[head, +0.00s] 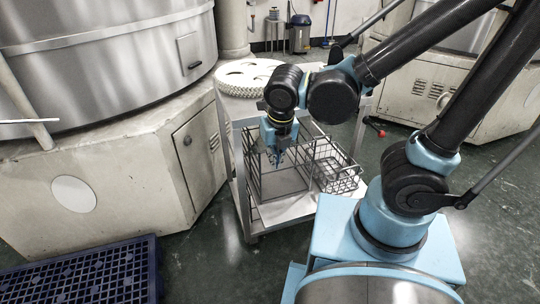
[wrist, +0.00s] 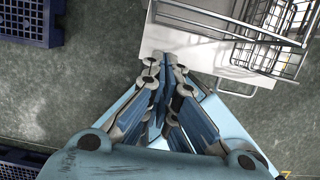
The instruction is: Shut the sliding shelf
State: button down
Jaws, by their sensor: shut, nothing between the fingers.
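The sliding shelf (head: 282,211) is a pale metal plate low on a grey trolley, pulled out toward me from under the trolley's top. It bears wire baskets. In the wrist view the shelf (wrist: 168,40) lies at the top, with a thin bar handle (wrist: 236,94) along its near edge. My gripper (head: 279,160) points down over the shelf area in the head view, in front of the wire basket. Its fingers are together and empty, and in the wrist view the fingertips (wrist: 166,62) overlap the shelf's near edge. I cannot tell whether they touch it.
Wire baskets (head: 336,170) stand on the shelf. White toothed discs (head: 247,76) lie on the trolley's top. A large machine (head: 100,190) stands left and a blue plastic pallet (head: 85,275) lies front left. Green floor is clear between the pallet and the trolley.

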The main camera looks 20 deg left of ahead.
aim_at(261, 142)
jog(key=shift+w+a+f, duration=0.7)
jog(key=shift+w+f, duration=0.05)
jog(key=shift+w, duration=0.25)
jog(key=shift+w+a+f, duration=0.65)
jog(key=shift+w+f, duration=0.1)
jog(key=shift+w, duration=0.2)
jog(key=w+a, duration=0.1)
jog(key=w, duration=0.1)
jog(key=w+a, duration=0.3)
jog(key=w, duration=0.1)
jog(key=shift+w+a, duration=0.3)
jog(key=shift+w, duration=0.1)
